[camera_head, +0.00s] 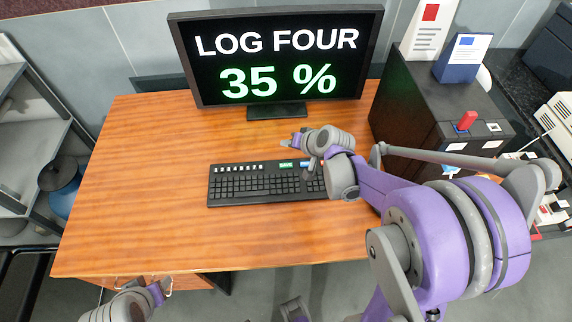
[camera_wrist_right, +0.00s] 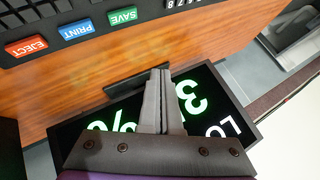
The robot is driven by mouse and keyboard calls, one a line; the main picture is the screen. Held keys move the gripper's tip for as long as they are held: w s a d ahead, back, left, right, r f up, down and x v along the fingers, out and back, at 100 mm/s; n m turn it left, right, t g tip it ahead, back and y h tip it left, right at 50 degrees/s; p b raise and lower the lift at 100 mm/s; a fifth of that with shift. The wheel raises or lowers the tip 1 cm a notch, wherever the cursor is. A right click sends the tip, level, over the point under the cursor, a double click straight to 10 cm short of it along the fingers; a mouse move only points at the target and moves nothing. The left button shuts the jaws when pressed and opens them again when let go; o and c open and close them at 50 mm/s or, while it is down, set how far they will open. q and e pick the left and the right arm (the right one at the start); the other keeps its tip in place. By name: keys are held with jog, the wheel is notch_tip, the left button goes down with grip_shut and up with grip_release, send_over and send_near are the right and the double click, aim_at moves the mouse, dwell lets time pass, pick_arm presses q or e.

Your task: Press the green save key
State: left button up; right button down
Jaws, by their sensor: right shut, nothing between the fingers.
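The green save key (camera_head: 286,165) is on the top row of the black keyboard (camera_head: 222,201) on the wooden desk. In the right wrist view the key labelled SAVE (camera_wrist_right: 124,16) lies at the top, left of the fingertips. My right gripper (camera_head: 287,141) is over the desk just behind the keyboard, between it and the monitor. In the right wrist view its fingers (camera_wrist_right: 159,72) are together and empty, apart from the key. Part of the keyboard's right end is hidden by my right arm. My left gripper (camera_head: 160,291) is low at the front edge; its jaws are unclear.
A blue PRINT key (camera_wrist_right: 75,31) and a red EJECT key (camera_wrist_right: 27,46) sit beside the save key. The monitor (camera_head: 175,50) reads LOG FOUR, 35 %. A dark box (camera_head: 405,110) with a red knob (camera_head: 466,121) stands on the right. The desk's left side (camera_head: 135,170) is clear.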

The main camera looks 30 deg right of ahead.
jog(key=shift+f+b, duration=3.4)
jog(key=shift+f, duration=1)
jog(key=shift+f+b, duration=0.3)
jog(key=shift+f, duration=0.1)
jog(key=shift+f+b, duration=0.3)
jog(key=shift+f, duration=0.05)
jog(key=shift+r, duration=0.1)
jog(key=shift+r+p, duration=0.65)
jog(key=shift+r, duration=0.05)
notch_tip(320, 180, up, 5)
jog(key=p, duration=0.3)
jog(key=shift+p, duration=0.4)
